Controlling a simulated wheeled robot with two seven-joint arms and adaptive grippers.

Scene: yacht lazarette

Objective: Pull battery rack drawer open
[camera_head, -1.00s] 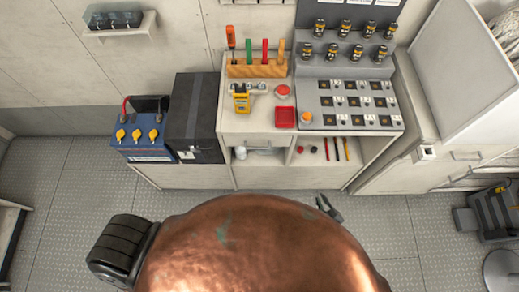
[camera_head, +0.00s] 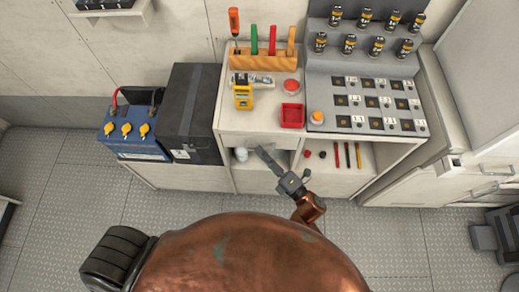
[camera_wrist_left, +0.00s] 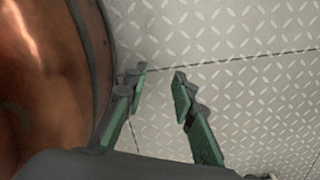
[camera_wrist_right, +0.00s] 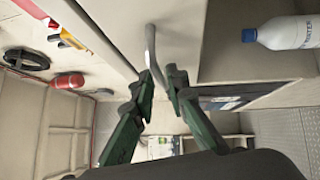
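The pale drawer front (camera_head: 270,139) sits under the left part of the bench top in the head view. It looks shut, though my arm partly covers it. In the right wrist view, the grey bar handle (camera_wrist_right: 151,45) stands out from the pale drawer front (camera_wrist_right: 182,28). My right gripper (camera_wrist_right: 161,74) is at this handle, its fingers a little apart on either side of the bar's near end. I cannot tell whether they touch it. My right gripper (camera_head: 263,155) reaches up to the drawer in the head view. My left gripper (camera_wrist_left: 160,77) is open and empty above the floor.
Below the drawer is an open shelf with a white bottle (camera_wrist_right: 288,33). A blue battery (camera_head: 135,132) and black box (camera_head: 195,115) stand left of the bench (camera_head: 238,118). A red tray (camera_head: 292,115) and yellow meter (camera_head: 243,97) lie on top. The floor in front is clear.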

